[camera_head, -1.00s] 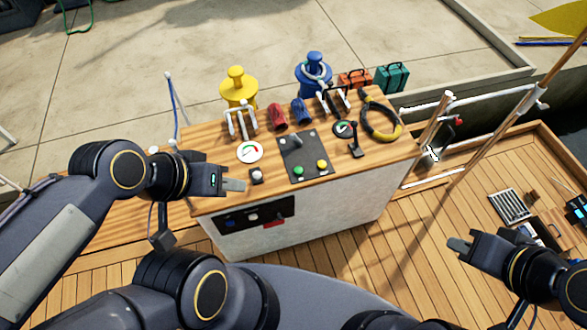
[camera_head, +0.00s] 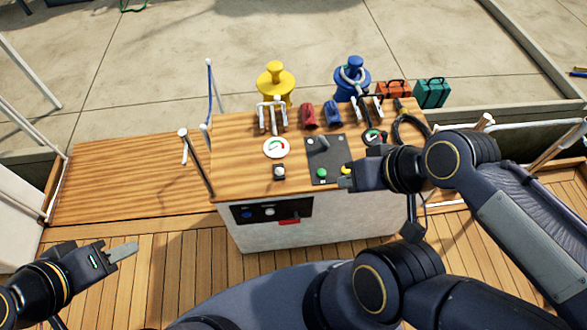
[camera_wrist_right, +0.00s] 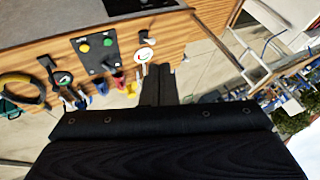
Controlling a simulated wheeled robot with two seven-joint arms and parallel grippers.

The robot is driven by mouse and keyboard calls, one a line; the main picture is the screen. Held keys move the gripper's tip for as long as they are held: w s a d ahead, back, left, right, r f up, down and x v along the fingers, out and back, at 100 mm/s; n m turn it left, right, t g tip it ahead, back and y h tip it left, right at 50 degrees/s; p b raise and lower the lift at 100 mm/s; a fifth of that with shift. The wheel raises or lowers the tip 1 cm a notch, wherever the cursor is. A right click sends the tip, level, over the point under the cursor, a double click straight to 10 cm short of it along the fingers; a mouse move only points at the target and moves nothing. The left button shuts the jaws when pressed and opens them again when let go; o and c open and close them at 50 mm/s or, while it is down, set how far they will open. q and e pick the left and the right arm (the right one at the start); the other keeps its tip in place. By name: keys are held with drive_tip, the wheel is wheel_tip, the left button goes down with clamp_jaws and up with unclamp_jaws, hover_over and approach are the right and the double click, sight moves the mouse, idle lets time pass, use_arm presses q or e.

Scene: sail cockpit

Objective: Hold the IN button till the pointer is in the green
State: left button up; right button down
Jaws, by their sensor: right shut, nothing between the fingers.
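The console top holds a white round gauge (camera_head: 276,148) with a coloured arc; its pointer is too small to read. In front of it is a small dark box with a pale button (camera_head: 279,171). A dark panel beside it carries a lever, a green button (camera_head: 322,173) and a yellow button (camera_head: 346,170). I cannot read which button is marked IN. My right gripper (camera_head: 345,184) is shut and empty by the panel's front right corner, near the yellow button. The right wrist view shows its closed fingers (camera_wrist_right: 158,85) and the gauge (camera_wrist_right: 144,54). My left gripper (camera_head: 122,250) looks shut, low left, away from the console.
A second, dark-rimmed gauge (camera_head: 373,137) lies at the console's right, partly behind my right arm. Levers, a red cylinder (camera_head: 308,117) and a blue cylinder (camera_head: 333,113) line the back edge. Yellow (camera_head: 276,80) and blue bollards stand behind. The wooden bench (camera_head: 130,180) at left is clear.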

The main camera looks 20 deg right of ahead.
drive_tip(key=shift+w+a, duration=0.1)
drive_tip(key=w+d+f+n+g+h+b, duration=0.25)
drive_tip(key=w+f+n+b, duration=0.2)
drive_tip(key=f, duration=0.25)
drive_tip(key=w+d+f+n+g+h+b, duration=0.2)
drive_tip(key=w+d+f+n+h+b, duration=0.15)
drive_tip(key=f+b, duration=0.3)
drive_tip(key=w+f+n+t+h+b, duration=0.2)
drive_tip(key=w+f+n+h+b, duration=0.3)
drive_tip(key=w, duration=0.9)
wheel_tip(320, 180, down, 4)
drive_tip(key=shift+r+n+h, duration=0.15)
drive_tip(key=shift+n+h, duration=0.45)
drive_tip(key=shift+n, duration=0.5)
drive_tip(key=shift+s+t, duration=0.1)
drive_tip(key=shift+t, duration=0.15)
